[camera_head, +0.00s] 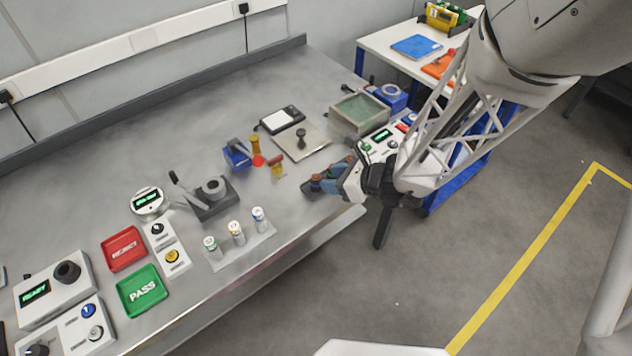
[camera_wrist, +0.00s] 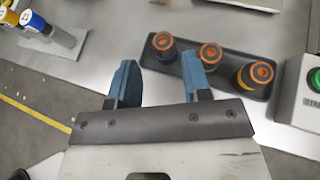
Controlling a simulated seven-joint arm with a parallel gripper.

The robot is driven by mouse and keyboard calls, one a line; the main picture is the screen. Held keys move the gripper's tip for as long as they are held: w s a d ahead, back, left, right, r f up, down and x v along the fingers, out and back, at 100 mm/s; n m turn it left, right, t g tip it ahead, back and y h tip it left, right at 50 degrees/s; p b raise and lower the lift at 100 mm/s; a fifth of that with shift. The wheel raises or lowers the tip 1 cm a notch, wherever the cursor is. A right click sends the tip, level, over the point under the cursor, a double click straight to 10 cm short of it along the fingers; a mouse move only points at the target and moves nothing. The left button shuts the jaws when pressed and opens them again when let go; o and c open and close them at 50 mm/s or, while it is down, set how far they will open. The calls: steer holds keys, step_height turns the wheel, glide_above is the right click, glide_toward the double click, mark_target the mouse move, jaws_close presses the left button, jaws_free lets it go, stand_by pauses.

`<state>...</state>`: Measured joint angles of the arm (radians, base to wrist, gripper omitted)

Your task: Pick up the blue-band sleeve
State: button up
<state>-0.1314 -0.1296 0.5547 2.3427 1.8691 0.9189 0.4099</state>
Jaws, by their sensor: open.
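The blue-band sleeve (camera_head: 259,219) is a small white cylinder with a blue band. It stands upright at the right end of a row of sleeves on a pale strip (camera_head: 240,250) near the bench's front edge. In the wrist view the blue-band sleeve (camera_wrist: 35,21) shows at the upper left, well away from the fingers. My gripper (camera_head: 322,180) is to the right of the sleeve, over the bench's front edge. In the wrist view the blue fingers of my gripper (camera_wrist: 158,76) are apart with nothing held between them.
A dark tray (camera_wrist: 225,68) with orange-topped dark bottles (camera_wrist: 208,55) lies just beyond my fingers. A green-button box (camera_wrist: 312,90) stands right of it. Yellow-band (camera_head: 236,232) and green-band (camera_head: 210,246) sleeves stand beside the blue-band one. A grey fixture (camera_head: 211,200) is behind them.

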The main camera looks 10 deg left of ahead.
mark_target(317, 177)
steer(key=shift+a, duration=0.1)
steer(key=shift+x, duration=2.5)
steer(key=shift+w, duration=0.15)
steer(key=shift+c, duration=0.2)
steer(key=c, duration=0.7)
steer(key=shift+r, duration=0.15)
steer(key=shift+r, duration=0.45)
step_height(317, 177, up, 3)
steer(key=shift+f, duration=0.25)
steer(key=s+d, duration=0.2)
steer(key=s, duration=0.2)
steer(key=s+d+r, duration=0.1)
steer(key=s+d, duration=0.1)
steer(key=s, duration=0.3)
steer(key=s+d, duration=0.3)
steer(key=s, duration=0.2)
steer(key=shift+s+r, duration=0.15)
steer(key=shift+s, duration=0.1)
